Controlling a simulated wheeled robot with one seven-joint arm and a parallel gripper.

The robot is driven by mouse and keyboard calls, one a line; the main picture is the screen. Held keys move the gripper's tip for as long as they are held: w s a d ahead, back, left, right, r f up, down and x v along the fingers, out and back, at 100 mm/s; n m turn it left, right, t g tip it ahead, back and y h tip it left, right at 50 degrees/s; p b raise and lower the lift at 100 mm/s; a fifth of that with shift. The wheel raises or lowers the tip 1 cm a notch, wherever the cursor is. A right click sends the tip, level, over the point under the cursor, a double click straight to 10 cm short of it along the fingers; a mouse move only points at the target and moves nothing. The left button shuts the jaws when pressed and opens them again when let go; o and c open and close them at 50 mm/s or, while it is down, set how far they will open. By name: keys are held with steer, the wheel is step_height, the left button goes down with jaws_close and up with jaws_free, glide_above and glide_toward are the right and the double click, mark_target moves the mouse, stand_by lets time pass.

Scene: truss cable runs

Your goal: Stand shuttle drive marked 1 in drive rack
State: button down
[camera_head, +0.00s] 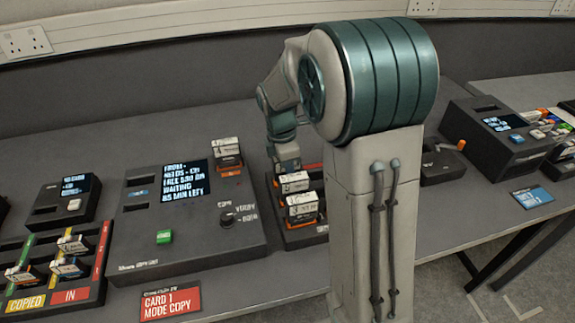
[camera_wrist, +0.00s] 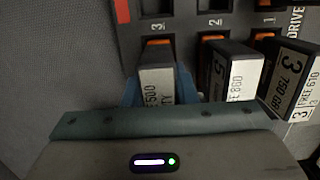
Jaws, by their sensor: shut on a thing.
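My gripper (camera_wrist: 160,92) is shut on a shuttle drive (camera_wrist: 156,82), with a blue finger on each side of it. In the wrist view this drive lines up with the position marked 3 on the dark drive rack (camera_wrist: 187,27). Its own number is hidden, and I cannot tell how deep it sits. Beside it, a drive marked 5 (camera_wrist: 235,72) stands at position 2 and a drive marked 3 (camera_wrist: 292,82) at position 1. In the head view my gripper (camera_head: 287,165) is low over the rack's far end, and my arm hides part of the rack.
Left of the rack is the copy console (camera_head: 190,220) with a lit screen, a green button, a knob and a drive (camera_head: 227,153) standing in it. A tray with several drives (camera_head: 70,245) is far left. A red card (camera_head: 170,302) lies in front.

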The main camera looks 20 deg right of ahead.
stand_by(0.3)
steer(key=c, duration=0.8)
jaws_free()
steer(key=shift+o, duration=0.2)
steer(key=shift+r, duration=0.1)
step_height(320, 180, up, 7)
steer(key=p, duration=0.6)
steer(key=shift+r, duration=0.2)
steer(key=s+r+m+t, duration=0.1)
steer(key=s+r+m, duration=0.2)
steer(key=s+m, duration=0.6)
steer(key=s+r+m+t+y, duration=0.1)
steer(key=s+r+m, duration=0.2)
steer(key=s+m, duration=0.6)
steer(key=s, duration=0.2)
steer(key=shift+s+a+t, duration=0.3)
steer(key=shift+s+t, duration=0.05)
steer(key=shift+t, duration=0.05)
